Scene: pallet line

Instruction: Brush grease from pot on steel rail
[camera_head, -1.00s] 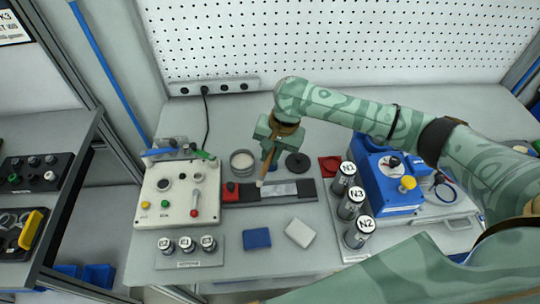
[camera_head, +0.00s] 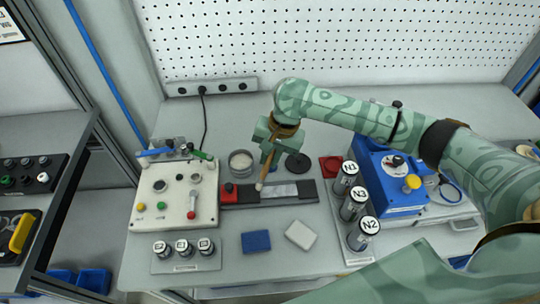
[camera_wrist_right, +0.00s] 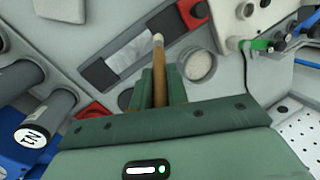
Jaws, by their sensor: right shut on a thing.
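My right gripper (camera_head: 268,150) is shut on a brush (camera_head: 265,172) with a wooden handle and pale tip, pointing down. The brush (camera_wrist_right: 158,60) also shows between the fingers in the wrist view. Its tip is at the left end of the steel rail (camera_head: 280,191), a bright strip on a dark base; I cannot tell if it touches. The rail also shows in the wrist view (camera_wrist_right: 128,54). The round grease pot (camera_head: 241,161) stands open behind the rail, with pale contents; it is right of the brush in the wrist view (camera_wrist_right: 199,66). My left gripper is out of view.
A dark round lid (camera_head: 298,164) lies right of the pot. A red block (camera_head: 229,191) sits at the rail's left end. A control box (camera_head: 174,194) is left, labelled cylinders (camera_head: 353,204) and a blue machine (camera_head: 386,182) right. Blue (camera_head: 256,241) and white (camera_head: 300,235) pads lie in front.

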